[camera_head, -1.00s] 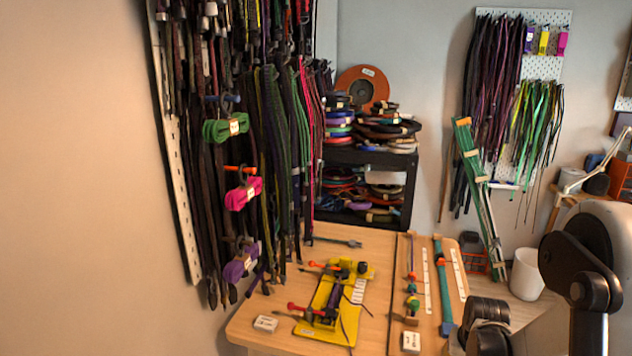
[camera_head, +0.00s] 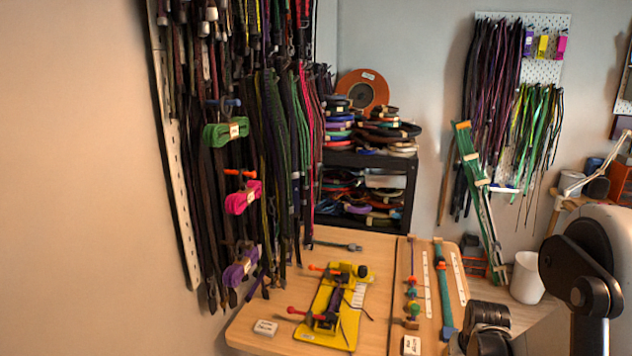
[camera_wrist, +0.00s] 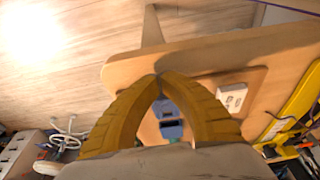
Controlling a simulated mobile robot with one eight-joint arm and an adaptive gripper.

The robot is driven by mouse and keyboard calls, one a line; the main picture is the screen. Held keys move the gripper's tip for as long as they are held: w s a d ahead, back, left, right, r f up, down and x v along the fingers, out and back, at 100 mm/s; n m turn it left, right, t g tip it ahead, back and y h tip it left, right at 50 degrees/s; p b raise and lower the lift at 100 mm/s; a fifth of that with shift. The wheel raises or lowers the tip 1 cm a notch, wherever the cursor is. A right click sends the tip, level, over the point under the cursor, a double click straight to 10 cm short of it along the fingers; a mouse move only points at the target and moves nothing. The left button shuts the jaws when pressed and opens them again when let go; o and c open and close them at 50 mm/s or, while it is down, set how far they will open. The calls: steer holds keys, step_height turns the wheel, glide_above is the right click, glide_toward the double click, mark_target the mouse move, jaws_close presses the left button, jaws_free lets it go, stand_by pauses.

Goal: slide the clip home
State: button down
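My gripper (camera_wrist: 158,76) fills the middle of the wrist view. Its two yellow ribbed fingers arch inward and their tips meet. A blue clip (camera_wrist: 171,130), probably the task's clip, shows through the gap between the fingers, with some teal below it. It looks to lie beyond the fingers, and I see no grasp on it. In the head view a teal strap (camera_head: 443,285) with a blue end piece (camera_head: 447,328) lies along the wooden board (camera_head: 434,330). The clip's seat is too small to make out. My gripper does not show in the head view.
A yellow jig (camera_head: 345,335) with red-handled clamps stands on the bench (camera_head: 375,338) left of the board. It also shows at the wrist view's right edge (camera_wrist: 298,95). A small white box (camera_wrist: 231,97) sits near the fingers. Hanging cords (camera_head: 285,150) crowd the left wall.

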steer(key=shift+w+d, duration=0.25)
steer(key=shift+w, duration=0.6)
steer(key=shift+w+d, duration=0.2)
steer(key=shift+w, duration=0.6)
steer(key=shift+w+d, duration=0.25)
steer(key=shift+w, duration=0.6)
steer(key=shift+w+d, duration=0.1)
steer(key=shift+w, duration=0.15)
steer(key=shift+w+d, duration=0.1)
steer(key=shift+w, duration=0.35)
steer(key=shift+r, duration=0.1)
steer(key=shift+s+a+r+p, duration=0.15)
steer(key=shift+s+r+p, duration=0.35)
steer(key=shift+r, duration=0.3)
steer(key=shift+s+a+r+p, duration=0.1)
steer(key=shift+s+r+p, duration=0.4)
steer(key=shift+r, duration=0.35)
steer(key=shift+s+a+r+p, duration=0.15)
steer(key=shift+s+r+p, duration=0.3)
steer(key=shift+r, duration=0.35)
